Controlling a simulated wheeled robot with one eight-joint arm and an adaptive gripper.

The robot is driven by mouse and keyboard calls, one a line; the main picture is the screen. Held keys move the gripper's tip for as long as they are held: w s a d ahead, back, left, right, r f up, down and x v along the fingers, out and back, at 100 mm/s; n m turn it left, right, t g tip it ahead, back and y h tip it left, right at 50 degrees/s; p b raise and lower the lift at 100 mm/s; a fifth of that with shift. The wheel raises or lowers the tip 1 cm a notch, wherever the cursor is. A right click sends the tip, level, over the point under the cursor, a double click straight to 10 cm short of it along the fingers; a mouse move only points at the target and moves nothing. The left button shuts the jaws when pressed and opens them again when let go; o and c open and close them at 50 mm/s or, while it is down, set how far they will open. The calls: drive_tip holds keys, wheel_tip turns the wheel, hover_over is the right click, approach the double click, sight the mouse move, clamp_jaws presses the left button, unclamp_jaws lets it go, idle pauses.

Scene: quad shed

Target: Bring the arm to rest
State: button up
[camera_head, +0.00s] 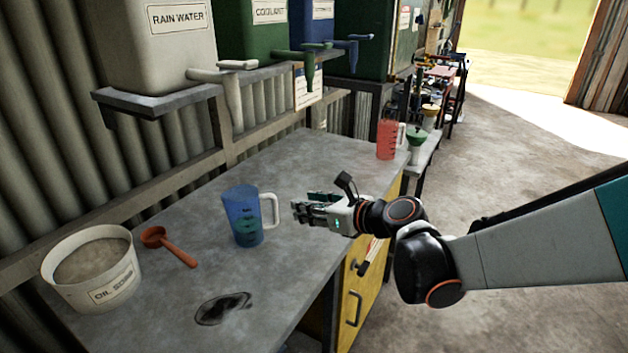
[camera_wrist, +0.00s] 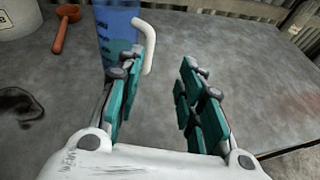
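My gripper (camera_head: 310,208) is at the end of my outstretched arm, above the front part of the grey workbench (camera_head: 300,165). In the wrist view its two teal-padded fingers (camera_wrist: 160,90) stand apart with nothing between them. A blue see-through jug (camera_head: 241,215) with a pale handle stands upright on the bench, just left of the fingertips. It holds some dark green liquid. In the wrist view the jug (camera_wrist: 115,35) is beyond the left finger, which overlaps part of it and its handle. I cannot tell whether the finger touches the handle.
A white oil sorb tub (camera_head: 95,283), an orange scoop (camera_head: 170,246) and a dark spill (camera_head: 222,307) lie left and in front. A red jug (camera_head: 387,140) stands at the bench's far end. Labelled tanks (camera_head: 160,45) with taps overhang the back. Open floor (camera_head: 510,160) lies right.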

drive_tip(key=w+d+r+m+t+h, duration=0.1)
drive_tip(key=d+r+m+t, duration=0.25)
drive_tip(key=r+m, duration=0.2)
drive_tip(key=d+r+m+t+h, duration=0.1)
drive_tip(key=d+r+m+t, duration=0.3)
drive_tip(key=r, duration=0.3)
drive_tip(key=s+d+r+m+t+h, duration=0.1)
drive_tip(key=d+r+m+h, duration=0.1)
drive_tip(key=d+m+h, duration=0.35)
drive_tip(key=s+d+r+m+h, duration=0.2)
drive_tip(key=d+m, duration=0.4)
drive_tip(key=m, duration=0.3)
drive_tip(key=s+d+f+m+g+h, duration=0.2)
drive_tip(key=s+d+f+m+h, duration=0.15)
drive_tip(key=d+m, duration=0.4)
drive_tip(key=s+a+f+m+g+y, duration=0.1)
drive_tip(key=s+f+m+g, duration=0.3)
drive_tip(key=s, duration=0.5)
drive_tip(key=s+a+f+m+g+y, duration=0.1)
drive_tip(key=s+a+f+m+g, duration=0.1)
drive_tip(key=s+f+m+g, duration=0.3)
drive_tip(key=s+f+m, duration=0.4)
drive_tip(key=s, duration=0.1)
drive_tip(key=shift+s+a+f+y, duration=0.2)
drive_tip(key=shift+f+y, duration=0.1)
drive_tip(key=shift+f, duration=0.1)
